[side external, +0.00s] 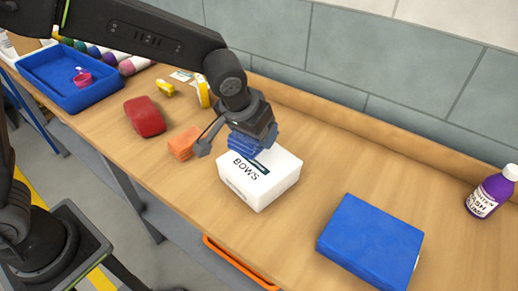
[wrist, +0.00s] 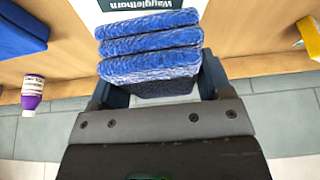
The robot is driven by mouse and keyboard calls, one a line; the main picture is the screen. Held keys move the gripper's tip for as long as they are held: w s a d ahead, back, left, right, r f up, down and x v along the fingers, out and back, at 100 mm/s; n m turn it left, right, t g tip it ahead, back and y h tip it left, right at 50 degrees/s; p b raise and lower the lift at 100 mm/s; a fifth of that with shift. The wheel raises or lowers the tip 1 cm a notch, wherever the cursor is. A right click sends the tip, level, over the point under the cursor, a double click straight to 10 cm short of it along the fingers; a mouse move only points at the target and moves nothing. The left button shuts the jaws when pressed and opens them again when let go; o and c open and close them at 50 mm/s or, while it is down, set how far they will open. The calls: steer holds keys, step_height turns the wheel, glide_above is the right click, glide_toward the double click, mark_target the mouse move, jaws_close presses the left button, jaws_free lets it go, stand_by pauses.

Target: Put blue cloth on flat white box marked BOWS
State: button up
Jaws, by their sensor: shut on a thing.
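The blue cloth (side external: 243,146) is a folded, fluffy stack held in my gripper (side external: 238,140). In the wrist view the cloth (wrist: 150,44) shows several folded layers between the two fingers of my gripper (wrist: 155,80). The white box (side external: 268,184) marked BOWS sits on the bench directly under the cloth. The cloth is over the rear left part of its lid, very close to it; I cannot tell whether they touch. In the wrist view the box (wrist: 84,18) shows behind the cloth with a dark Wagglethorn label.
An orange folded item (side external: 184,143) lies close left of the box, with a red pouch (side external: 144,117) beyond. A flat blue case (side external: 370,243) lies to the right, and a purple bottle (side external: 490,192) stands far right. A blue tray (side external: 70,95) is far left.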

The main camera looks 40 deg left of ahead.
mark_target(258, 160)
steer(key=shift+d+f, duration=0.45)
steer(key=shift+d, duration=0.25)
steer(key=shift+f, duration=2)
steer(key=shift+f, duration=0.15)
steer(key=o, duration=0.9)
steer(key=shift+f, duration=0.15)
